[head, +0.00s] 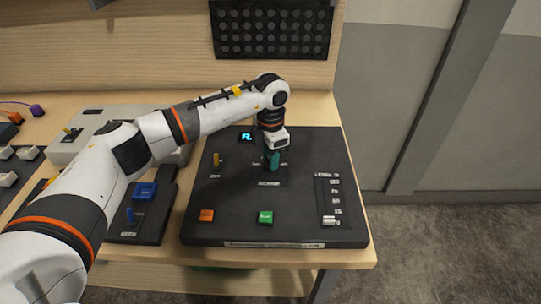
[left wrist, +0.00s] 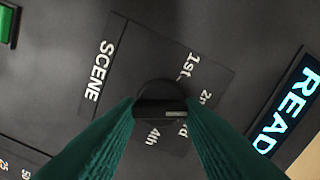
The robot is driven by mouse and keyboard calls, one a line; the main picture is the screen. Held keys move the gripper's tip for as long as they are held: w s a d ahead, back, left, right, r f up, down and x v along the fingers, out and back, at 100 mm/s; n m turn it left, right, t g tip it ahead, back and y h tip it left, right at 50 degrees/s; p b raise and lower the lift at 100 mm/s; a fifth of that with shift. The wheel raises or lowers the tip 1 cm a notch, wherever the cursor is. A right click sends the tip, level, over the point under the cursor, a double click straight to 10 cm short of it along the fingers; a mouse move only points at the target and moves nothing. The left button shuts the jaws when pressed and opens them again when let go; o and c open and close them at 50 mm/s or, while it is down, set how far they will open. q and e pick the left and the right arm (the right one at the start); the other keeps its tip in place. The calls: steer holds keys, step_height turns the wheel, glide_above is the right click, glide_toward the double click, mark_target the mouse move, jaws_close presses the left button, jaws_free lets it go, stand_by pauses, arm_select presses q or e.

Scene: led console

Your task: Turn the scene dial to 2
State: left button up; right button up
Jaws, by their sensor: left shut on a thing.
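The scene dial (left wrist: 158,92) is a dark round knob on the black console (head: 225,190). In the left wrist view, a small pale mark shows on its right side, near the partly hidden 2nd and 3rd labels; I cannot tell exactly which it points at. The SCENE label (left wrist: 100,70) is at left, with 1st at upper right and 4th below. My left gripper (head: 271,162), with teal fingers, comes down from above and is shut on the dial, one finger on each side. In the head view the fingers hide the dial. My right gripper is not in view.
A lit display (head: 246,136) stands behind the dial, reading READ in the left wrist view. An orange button (head: 206,215), a green button (head: 265,217), a yellow lever (head: 216,159) and a slider (head: 329,220) surround the dial. Other control boxes stand at left.

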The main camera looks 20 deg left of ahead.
arm_select(q)
steer(key=o, duration=1)
steer(key=shift+r, duration=0.1)
step_height(320, 180, up, 12)
steer(key=b, duration=0.3)
